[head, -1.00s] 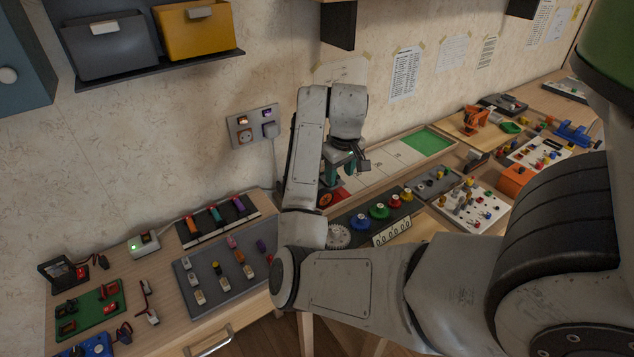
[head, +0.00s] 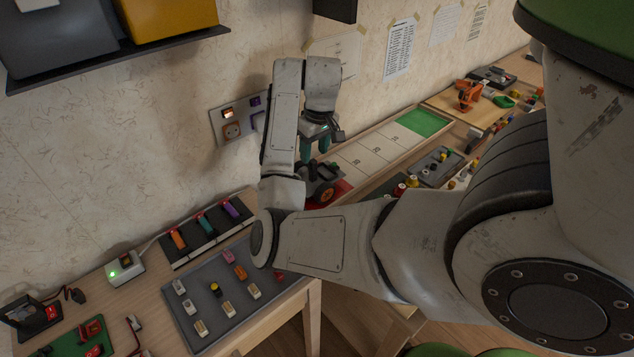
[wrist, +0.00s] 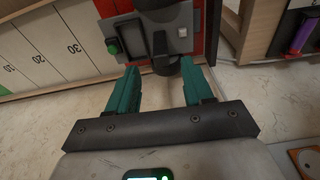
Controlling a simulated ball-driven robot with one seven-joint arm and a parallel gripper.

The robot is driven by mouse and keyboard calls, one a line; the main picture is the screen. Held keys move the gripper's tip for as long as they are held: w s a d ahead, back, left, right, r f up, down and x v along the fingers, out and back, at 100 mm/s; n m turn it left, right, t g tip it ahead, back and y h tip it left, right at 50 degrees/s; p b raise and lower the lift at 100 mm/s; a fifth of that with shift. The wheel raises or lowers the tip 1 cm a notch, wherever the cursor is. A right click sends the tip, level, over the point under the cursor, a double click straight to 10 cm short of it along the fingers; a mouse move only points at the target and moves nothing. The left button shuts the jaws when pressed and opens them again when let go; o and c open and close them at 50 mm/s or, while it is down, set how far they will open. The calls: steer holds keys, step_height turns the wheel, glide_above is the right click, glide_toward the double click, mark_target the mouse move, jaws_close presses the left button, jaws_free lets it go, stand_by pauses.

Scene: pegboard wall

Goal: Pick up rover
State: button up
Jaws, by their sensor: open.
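The rover (head: 318,182) is a dark vehicle with a red-orange wheel, on a red patch at the near end of the marked board, partly hidden by my arm. In the wrist view the rover (wrist: 182,32) seems to be the grey and black body with a green button and a dark post. My gripper (head: 316,148) is just above it, fingers pointing down. In the wrist view my gripper (wrist: 161,74) has its teal fingers spread, with the dark post's end between or just beyond the tips. I cannot tell whether they touch.
The marked board (head: 357,152) has white numbered sections and a green end. A wall panel with sockets (head: 238,120) is close left of my arm. A grey tray of small parts (head: 212,292) lies on the left bench. An orange arm model (head: 470,94) stands farther back.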

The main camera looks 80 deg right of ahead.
mark_target(313, 160)
steer(key=shift+w+d+f, duration=0.1)
steer(key=shift+w+f, duration=0.1)
steer(key=shift+f, duration=1.4)
steer(key=shift+w+d+f, duration=0.1)
steer(key=shift+w+f, duration=0.05)
steer(key=shift+f, duration=1.45)
steer(key=shift+a, duration=0.1)
steer(key=shift+c, duration=0.5)
jaws_close()
